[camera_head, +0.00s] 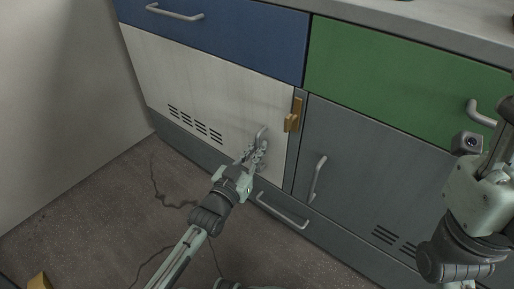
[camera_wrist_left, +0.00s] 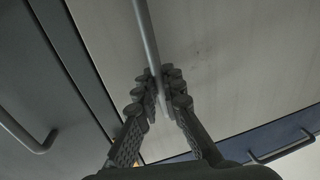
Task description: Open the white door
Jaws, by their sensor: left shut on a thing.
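The white door (camera_head: 205,85) is a broad panel with vent slots in the cabinet front, and it looks flush with the front. Its grey bar handle (camera_head: 262,132) is near its right edge. My left gripper (camera_head: 258,150) is shut on this handle. In the left wrist view, the fingers (camera_wrist_left: 160,95) close on both sides of the handle's bar (camera_wrist_left: 147,40). A brass-coloured latch (camera_head: 293,116) sits at the door's upper right edge; whether it overlaps the door is hard to tell. My right gripper (camera_head: 500,125) is partly visible at the right edge, its fingers unclear.
A blue drawer (camera_head: 225,32) is above the door and a green drawer (camera_head: 400,75) is to the right. A grey door (camera_head: 360,170) with a handle stands beside the white one. A low drawer handle (camera_head: 282,211) is below. A wall stands at left; the floor in front is mostly clear.

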